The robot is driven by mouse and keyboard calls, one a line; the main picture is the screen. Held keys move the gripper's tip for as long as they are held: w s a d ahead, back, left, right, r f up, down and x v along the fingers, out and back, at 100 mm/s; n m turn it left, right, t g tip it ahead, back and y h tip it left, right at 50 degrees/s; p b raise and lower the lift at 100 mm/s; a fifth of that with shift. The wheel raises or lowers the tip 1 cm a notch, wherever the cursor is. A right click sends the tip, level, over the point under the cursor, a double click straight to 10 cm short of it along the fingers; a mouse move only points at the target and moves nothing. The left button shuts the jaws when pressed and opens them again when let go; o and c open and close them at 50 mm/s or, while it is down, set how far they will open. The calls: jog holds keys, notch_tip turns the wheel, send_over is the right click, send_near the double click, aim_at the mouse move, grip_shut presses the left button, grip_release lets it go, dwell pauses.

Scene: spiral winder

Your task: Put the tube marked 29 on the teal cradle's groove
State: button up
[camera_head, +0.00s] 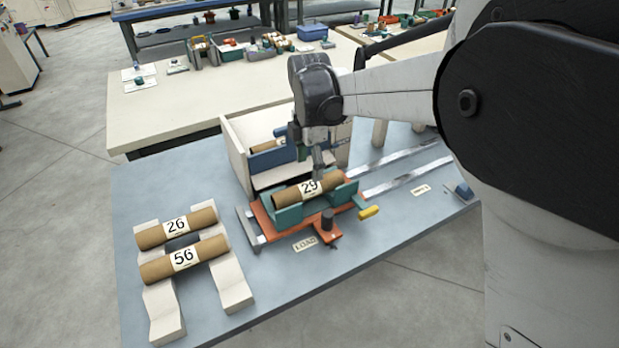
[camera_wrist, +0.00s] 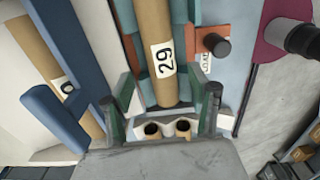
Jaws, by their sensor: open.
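The brown cardboard tube marked 29 (camera_head: 291,194) lies along the teal cradle (camera_head: 289,217) on the orange carriage. In the wrist view the tube (camera_wrist: 155,40) runs between the teal blocks, its label facing up. My gripper (camera_head: 318,176) is just above the tube, with its lower part close to the cradle's back side. In the wrist view my gripper (camera_wrist: 165,95) is open, with a finger on each side of the tube's near end. The tube appears to rest in the groove; its underside is hidden.
Tubes 26 (camera_head: 177,228) and 56 (camera_head: 184,260) lie on a white rack (camera_head: 236,291) at the left. A white housing with a blue part (camera_head: 275,158) stands behind the cradle. Metal rails (camera_head: 408,178) run right. A yellow handle (camera_head: 369,212) projects at the carriage's right.

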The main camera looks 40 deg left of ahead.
aim_at(310, 183)
notch_tip(310, 183, up, 4)
jog(key=shift+f, duration=0.25)
dwell(0.4)
